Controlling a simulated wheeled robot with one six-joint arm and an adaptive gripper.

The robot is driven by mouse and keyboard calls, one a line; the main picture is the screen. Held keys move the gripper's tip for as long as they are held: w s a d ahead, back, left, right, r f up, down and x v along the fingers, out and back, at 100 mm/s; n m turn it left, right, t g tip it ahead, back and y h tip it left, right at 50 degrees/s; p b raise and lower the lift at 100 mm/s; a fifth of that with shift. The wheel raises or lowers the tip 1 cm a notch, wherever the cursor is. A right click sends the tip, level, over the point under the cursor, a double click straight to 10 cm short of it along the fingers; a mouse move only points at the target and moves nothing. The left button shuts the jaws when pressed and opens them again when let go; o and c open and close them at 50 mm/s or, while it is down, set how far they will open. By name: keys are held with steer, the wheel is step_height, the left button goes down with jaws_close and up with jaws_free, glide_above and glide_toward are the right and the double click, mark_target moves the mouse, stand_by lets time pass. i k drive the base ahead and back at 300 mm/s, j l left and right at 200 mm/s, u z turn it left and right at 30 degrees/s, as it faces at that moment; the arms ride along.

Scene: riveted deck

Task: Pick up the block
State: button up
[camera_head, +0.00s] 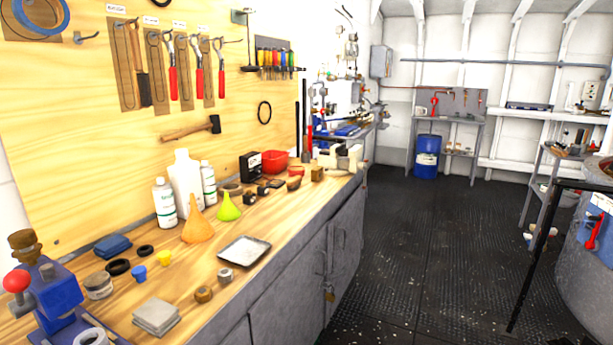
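A small brown block (317,174) sits on the wooden workbench (215,290), near its far end and close to the front edge. It looks upright and stands apart from any gripper. My gripper is not in view.
Bottles (186,182), an orange funnel (197,226), a green funnel (229,207), a metal tray (244,250) and a red bowl (274,161) crowd the bench. A blue vise (58,290) stands at the near left. The dark floor (410,240) right of the grey cabinets (290,290) is clear.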

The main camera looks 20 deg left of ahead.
mark_target(317, 174)
steer(key=i+u, duration=0.1)
steer(key=u, duration=0.4)
steer(key=i+u, duration=0.1)
steer(key=u, duration=0.4)
steer(key=l+u, duration=0.1)
steer(key=u, duration=0.35)
steer(key=i+l+u, duration=0.45)
steer(key=l, duration=0.15)
steer(key=i+l+u, duration=0.2)
steer(key=l, duration=0.15)
steer(key=l+u, duration=0.25)
steer(key=i+l+u, duration=0.2)
steer(key=l, duration=0.3)
steer(key=l+u, duration=0.2)
steer(key=l, duration=0.2)
steer(key=i+l, duration=0.1)
steer(key=l, duration=0.75)
steer(key=i+l, duration=0.1)
steer(key=l, duration=0.75)
steer(key=i+l+u, duration=0.1)
steer(key=l, duration=0.7)
